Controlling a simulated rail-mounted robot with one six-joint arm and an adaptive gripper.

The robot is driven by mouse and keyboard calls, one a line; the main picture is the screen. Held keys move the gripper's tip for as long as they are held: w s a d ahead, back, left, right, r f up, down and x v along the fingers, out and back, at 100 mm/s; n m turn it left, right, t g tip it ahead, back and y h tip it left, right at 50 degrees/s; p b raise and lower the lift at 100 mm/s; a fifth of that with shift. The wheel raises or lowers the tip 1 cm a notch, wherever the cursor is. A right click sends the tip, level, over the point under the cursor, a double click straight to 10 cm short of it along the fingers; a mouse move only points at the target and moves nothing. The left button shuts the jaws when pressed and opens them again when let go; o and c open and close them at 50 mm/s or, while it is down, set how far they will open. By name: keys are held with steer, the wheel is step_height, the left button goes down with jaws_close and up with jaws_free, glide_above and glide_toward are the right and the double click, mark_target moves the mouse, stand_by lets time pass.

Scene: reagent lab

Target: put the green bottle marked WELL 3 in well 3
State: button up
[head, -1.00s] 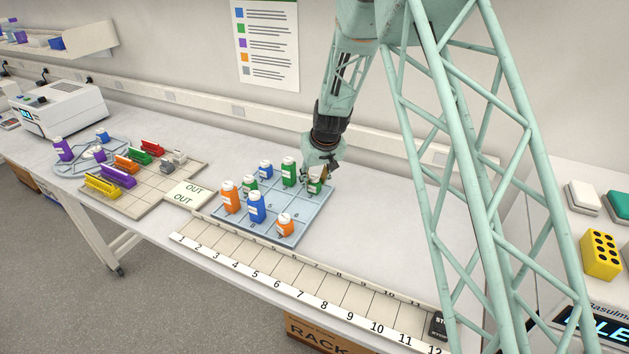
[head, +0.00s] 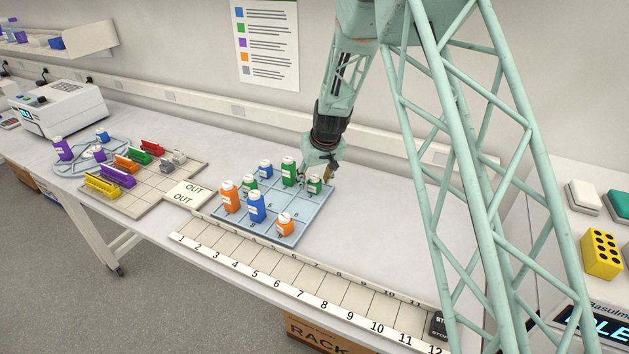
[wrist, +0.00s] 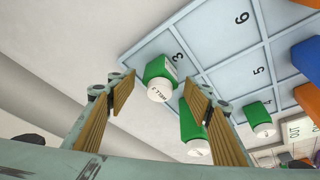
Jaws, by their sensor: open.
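A green bottle (head: 314,184) with a white cap stands in the far right compartment of the blue-grey well tray (head: 279,238). In the wrist view the green bottle (wrist: 159,72) is beside the printed 3, and its cap lettering reads WELL with a digit too small to be sure of. It looks upright. My gripper (head: 328,172) is just to the right of the bottle in the head view, apart from it. In the wrist view my open gripper (wrist: 160,92) has its fingers spread to either side, with nothing between the pads.
A numbered rail (head: 300,284) runs in front. The bench right of the tray is clear.

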steer(key=shift+r, duration=0.15)
steer(key=v, duration=1.2)
stand_by(0.3)
steer(key=shift+p, duration=0.3)
stand_by(0.6)
